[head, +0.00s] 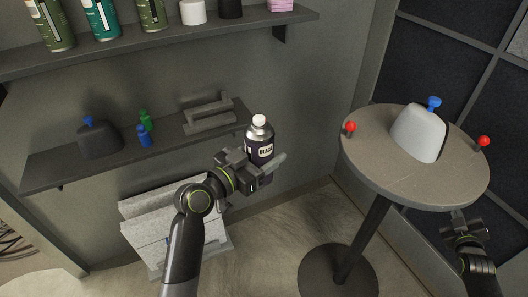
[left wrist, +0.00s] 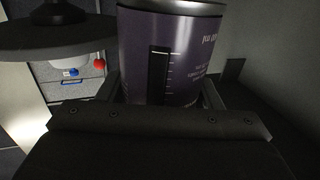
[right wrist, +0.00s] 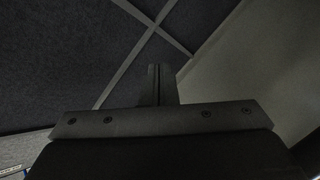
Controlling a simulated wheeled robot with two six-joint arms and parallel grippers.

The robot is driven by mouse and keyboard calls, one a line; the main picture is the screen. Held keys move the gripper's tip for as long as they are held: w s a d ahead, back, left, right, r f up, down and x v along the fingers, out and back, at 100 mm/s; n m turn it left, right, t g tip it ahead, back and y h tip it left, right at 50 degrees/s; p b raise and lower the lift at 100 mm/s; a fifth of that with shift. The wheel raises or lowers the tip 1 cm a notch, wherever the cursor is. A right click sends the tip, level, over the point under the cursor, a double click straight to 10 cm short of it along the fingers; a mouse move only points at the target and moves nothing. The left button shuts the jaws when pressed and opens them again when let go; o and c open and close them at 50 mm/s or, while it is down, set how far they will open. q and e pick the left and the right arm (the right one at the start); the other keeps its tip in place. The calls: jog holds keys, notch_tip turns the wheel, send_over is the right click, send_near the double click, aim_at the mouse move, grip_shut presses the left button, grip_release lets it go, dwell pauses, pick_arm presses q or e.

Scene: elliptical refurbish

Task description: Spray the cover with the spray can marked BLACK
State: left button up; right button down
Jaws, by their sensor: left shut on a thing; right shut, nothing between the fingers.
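The spray can marked BLACK (head: 259,148) is dark with a white cap and stands upright in my left gripper (head: 265,172), which is shut on it. The can fills the middle of the left wrist view (left wrist: 175,50). My right gripper (head: 461,222) is shut and empty, below the table's right edge. Its closed fingers show in the right wrist view (right wrist: 158,85).
Two red knobs (head: 350,128) (head: 484,141) stand at the table's rim. The lower shelf (head: 70,165) holds a dark cover (head: 98,140), small green and blue pieces and a grey bracket (head: 208,113). The upper shelf (head: 170,40) holds several cans. Floor is clear between shelf and table.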

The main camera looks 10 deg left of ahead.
jog(key=w+d+r+n+t, duration=0.1)
jog(key=w+r+n+t, duration=0.3)
jog(key=r, duration=1)
jog(key=w+d+r+n+t, duration=0.15)
jog(key=w+r, duration=0.45)
jog(key=r, duration=0.8)
jog(key=w+a+r+n+y, duration=0.25)
jog(key=a+r+n, duration=0.35)
jog(key=a+r, duration=0.9)
jog(key=n+g+y, duration=0.2)
jog(key=g+y, duration=1)
jog(key=g, duration=0.9)
send_over(264, 117)
jog(key=d, duration=0.2)
jog(key=f, duration=0.5)
jog(key=shift+w+a, duration=0.1)
jog(key=shift+w, duration=0.15)
jog(key=shift+s+a+r+m+g, duration=0.1)
jog(key=shift+a+r+m+g, duration=0.05)
jog(key=shift+a+m+g, duration=0.25)
jog(key=shift+s+a+r+m+g, duration=0.1)
jog(key=shift+a+m+g, duration=0.15)
jog(key=shift+a+g, duration=0.15)
jog(key=shift+f, duration=1.5)
